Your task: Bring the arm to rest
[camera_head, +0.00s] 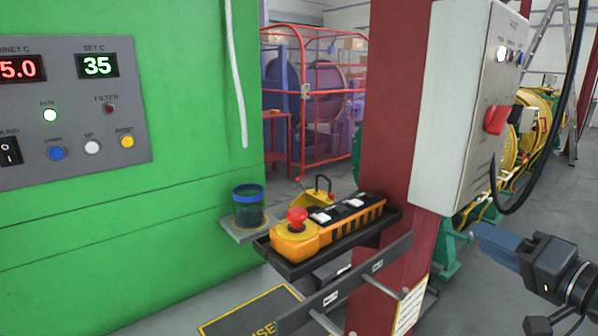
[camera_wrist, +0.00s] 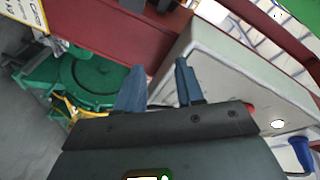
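My gripper (camera_head: 478,238) reaches in from the right edge in the head view, with its blue fingers pointing left. It is in free air, to the lower right of the grey control box (camera_head: 455,110) as the picture shows it. In the wrist view the two blue fingers of my gripper (camera_wrist: 158,82) stand apart with nothing between them. The grey control box (camera_wrist: 230,75) shows behind and to the right of the fingers there. I cannot tell the exact distance from the fingers to the box.
The box, with a red knob (camera_head: 496,119) and a hanging black cable (camera_head: 527,190), is on a red column (camera_head: 388,95). An orange pendant (camera_head: 325,228) lies on a black tray beside a blue-rimmed cup (camera_head: 249,205). A green cabinet (camera_head: 190,120) fills the left. Floor shows at right.

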